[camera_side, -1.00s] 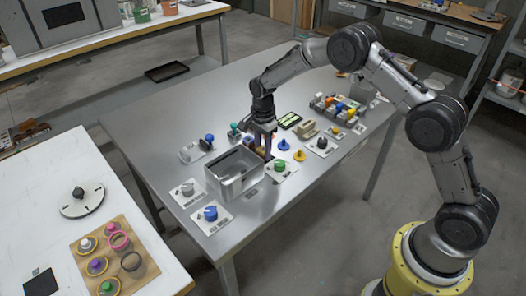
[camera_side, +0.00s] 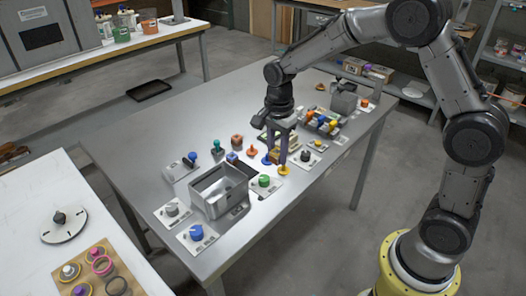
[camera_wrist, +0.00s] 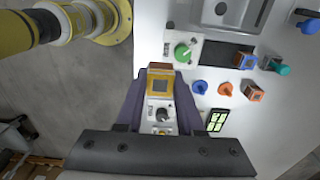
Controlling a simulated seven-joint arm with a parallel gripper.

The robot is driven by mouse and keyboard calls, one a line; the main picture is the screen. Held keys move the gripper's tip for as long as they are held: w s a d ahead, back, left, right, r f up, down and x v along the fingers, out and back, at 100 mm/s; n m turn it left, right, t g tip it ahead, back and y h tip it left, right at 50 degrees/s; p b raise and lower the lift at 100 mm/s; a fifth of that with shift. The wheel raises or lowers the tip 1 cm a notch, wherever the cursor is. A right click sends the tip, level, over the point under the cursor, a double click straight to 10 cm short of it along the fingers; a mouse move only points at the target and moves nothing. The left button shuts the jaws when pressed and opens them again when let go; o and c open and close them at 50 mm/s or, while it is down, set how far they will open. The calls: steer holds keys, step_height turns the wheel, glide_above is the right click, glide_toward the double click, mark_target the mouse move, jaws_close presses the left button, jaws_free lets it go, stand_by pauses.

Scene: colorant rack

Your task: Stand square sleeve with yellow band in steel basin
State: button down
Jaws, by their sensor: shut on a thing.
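The square sleeve with a yellow band (camera_wrist: 152,78) is between the finger pads of my gripper (camera_wrist: 160,88) in the wrist view, its square opening facing the camera. The steel basin (camera_side: 224,208) is an open rectangular box to the left on the table. It also shows, cut off, at the top of the wrist view (camera_wrist: 222,22). I cannot see into all of it.
A green knob plate (camera_side: 264,182) stands between basin and gripper. Blue knob (camera_side: 196,232) and grey knob (camera_side: 171,209) plates lie near the basin. An orange peg (camera_side: 252,149), a brown block (camera_side: 237,141) and a blue block (camera_side: 232,157) stand behind. A rack of colored pieces (camera_side: 322,122) is further right.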

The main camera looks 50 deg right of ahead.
steer(key=shift+w+a+r+m, duration=0.25)
steer(key=shift+w+r, duration=0.1)
steer(key=shift+r, duration=0.25)
steer(key=shift+w+a+r+m, duration=0.15)
steer(key=shift+w+r+m, duration=0.15)
steer(key=shift+r, duration=0.25)
steer(key=w+a+f+n, duration=0.1)
steer(key=w+a+f, duration=0.4)
steer(key=w+a, duration=0.4)
steer(key=shift+w+a+f, duration=0.15)
steer(key=shift+a+f, duration=0.1)
steer(key=shift+a, duration=1)
steer(key=shift+f, duration=0.15)
steer(key=shift+f, duration=2.65)
